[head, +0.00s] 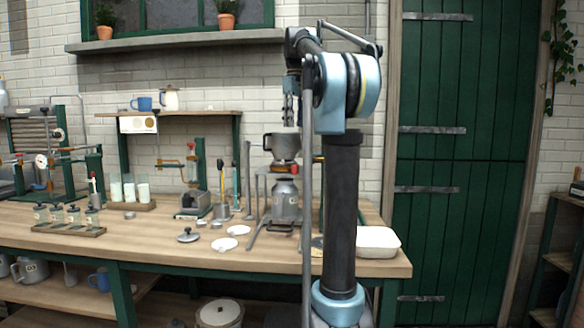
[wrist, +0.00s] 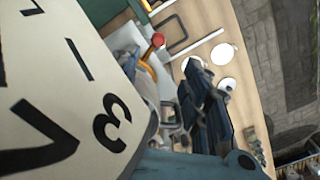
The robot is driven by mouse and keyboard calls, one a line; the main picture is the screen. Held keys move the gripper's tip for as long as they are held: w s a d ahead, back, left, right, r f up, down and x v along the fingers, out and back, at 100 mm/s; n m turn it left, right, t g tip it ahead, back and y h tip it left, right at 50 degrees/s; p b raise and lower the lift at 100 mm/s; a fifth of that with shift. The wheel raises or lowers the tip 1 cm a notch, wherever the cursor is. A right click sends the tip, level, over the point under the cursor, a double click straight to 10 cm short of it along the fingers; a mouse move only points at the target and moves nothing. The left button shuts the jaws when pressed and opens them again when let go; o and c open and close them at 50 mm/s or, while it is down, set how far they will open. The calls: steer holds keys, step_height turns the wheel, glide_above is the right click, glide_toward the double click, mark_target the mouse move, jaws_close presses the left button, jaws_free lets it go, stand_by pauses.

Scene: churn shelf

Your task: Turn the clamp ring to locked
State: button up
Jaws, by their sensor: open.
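A metal can (head: 286,200) with a wide funnel-like hopper (head: 282,146) above it stands in a frame on the bench, just left of my arm. A clamp ring cannot be clearly made out; the joint between hopper and can is small and partly hidden by my arm. In the wrist view a red knob (wrist: 158,40) shows by an orange bar (wrist: 140,61). My gripper (head: 291,112) hangs above the hopper, apart from it. Its dark fingers also show in the wrist view (wrist: 203,108), open with nothing seen between them.
A cream plate with large black figures (wrist: 60,95) fills the wrist view's left side. White discs (head: 238,230) and a small lid (head: 188,235) lie left of the frame. A white tray (head: 377,241) lies at the bench's right end. A shelf (head: 180,113) stands further left.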

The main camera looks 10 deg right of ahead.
glide_toward(295, 166)
steer(key=f, duration=0.6)
steer(key=w+f, duration=0.1)
steer(key=f, duration=0.3)
stand_by(0.3)
jaws_close()
steer(key=shift+d, duration=0.1)
